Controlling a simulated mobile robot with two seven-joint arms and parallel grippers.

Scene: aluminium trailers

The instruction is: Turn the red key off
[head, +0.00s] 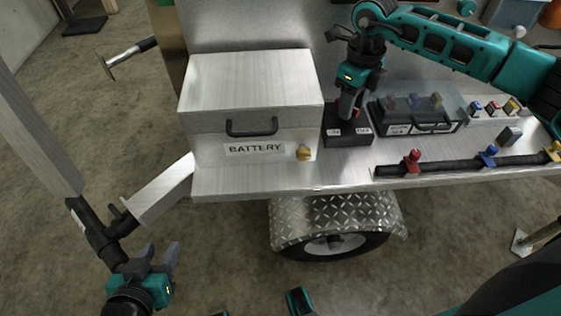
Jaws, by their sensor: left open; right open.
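A small black box (347,138) with two white labels stands on the trailer deck, to the right of the battery box. A small bit of red (357,113), which looks like the red key, shows on top of it beside my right gripper's fingers. My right gripper (349,112) points down onto the black box, its fingers around or beside the red part; I cannot tell which. Most of the key is hidden. My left gripper (160,258) is open and empty, low at the left over the floor, far from the box.
The aluminium battery box (210,95) has a black handle and a yellow latch. A clear-lidded case (455,95) stands right of the black box. A black bar with red (412,159), blue (489,155) and yellow clamps runs along the front edge.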

